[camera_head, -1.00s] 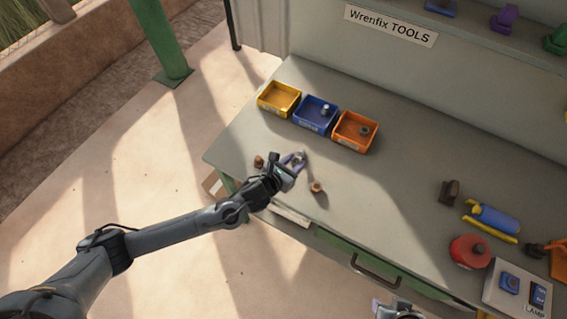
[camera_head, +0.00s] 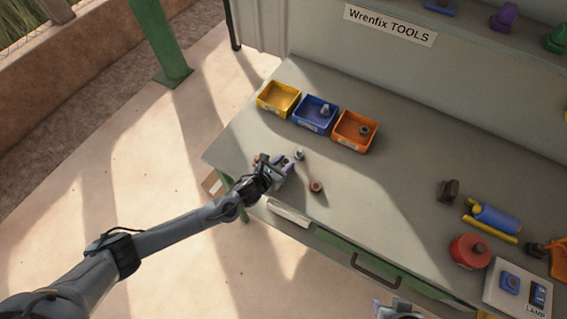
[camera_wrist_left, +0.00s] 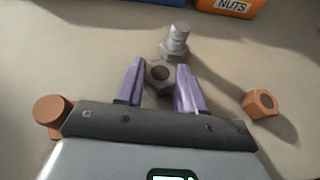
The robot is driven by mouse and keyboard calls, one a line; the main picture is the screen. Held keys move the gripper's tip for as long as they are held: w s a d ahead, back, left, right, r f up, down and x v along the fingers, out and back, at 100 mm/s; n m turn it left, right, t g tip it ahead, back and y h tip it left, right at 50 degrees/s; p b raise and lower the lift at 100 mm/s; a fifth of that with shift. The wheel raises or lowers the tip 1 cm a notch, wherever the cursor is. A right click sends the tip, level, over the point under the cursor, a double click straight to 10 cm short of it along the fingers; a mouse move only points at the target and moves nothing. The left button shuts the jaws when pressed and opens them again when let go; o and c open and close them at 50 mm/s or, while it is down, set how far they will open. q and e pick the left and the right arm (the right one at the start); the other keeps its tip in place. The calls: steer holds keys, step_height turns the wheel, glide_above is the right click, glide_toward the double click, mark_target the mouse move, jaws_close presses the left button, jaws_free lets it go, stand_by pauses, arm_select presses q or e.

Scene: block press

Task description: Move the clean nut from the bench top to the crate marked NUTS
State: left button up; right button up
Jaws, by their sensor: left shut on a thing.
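My left gripper (camera_head: 289,164) is low over the bench top near its left front. In the left wrist view its purple fingers (camera_wrist_left: 160,84) are shut on a grey clean nut (camera_wrist_left: 160,76), one finger on each side. A grey bolt (camera_wrist_left: 174,42) stands just beyond the nut; the bolt also shows in the head view (camera_head: 299,154). The orange crate marked NUTS (camera_wrist_left: 229,5) is farther back; in the head view this crate (camera_head: 346,144) holds a grey nut (camera_head: 363,130). My right gripper (camera_head: 398,310) is partly in view at the bottom edge, its jaws unclear.
A rusty nut (camera_wrist_left: 262,103) lies right of the gripper, and a rusty bolt (camera_wrist_left: 50,112) is close on its left. A blue crate (camera_head: 314,114) holding a bolt and an empty yellow crate (camera_head: 279,98) stand left of the orange one. Mid-bench is clear.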

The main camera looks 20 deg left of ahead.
arm_select(q)
steer(key=shift+f, duration=0.2)
steer(key=o, duration=1.1)
steer(key=shift+r, duration=0.15)
